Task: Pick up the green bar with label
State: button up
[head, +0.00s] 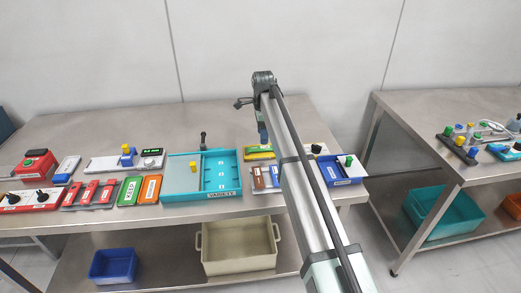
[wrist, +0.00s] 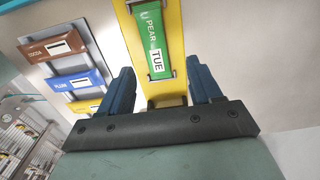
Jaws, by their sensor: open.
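A green bar (wrist: 155,42) with a white label reading "PEAR" and "TUE" lies on a yellow holder (wrist: 178,12) in the wrist view. My gripper (wrist: 160,80) is open, with its two blue fingers on either side of the holder's line and the bar ahead between them. Nothing is held. I cannot tell the exact gap between fingertips and bar. In the head view my gripper (head: 262,128) hangs over the bench by the yellow holder (head: 257,148), where the bar is small and hard to make out.
Brown (wrist: 52,45) and blue (wrist: 72,80) labelled bars lie on a grey rack left of the yellow holder. A teal tray (head: 212,195) stands left of my arm, and a blue bin (head: 340,180) right of it. Green (head: 130,190) and orange (head: 149,190) blocks lie further left.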

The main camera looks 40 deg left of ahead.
aim_at(262, 147)
jog(key=f, duration=0.4)
jog(key=shift+s, duration=0.35)
jog(key=shift+f, duration=0.5)
jog(key=c, duration=1.1)
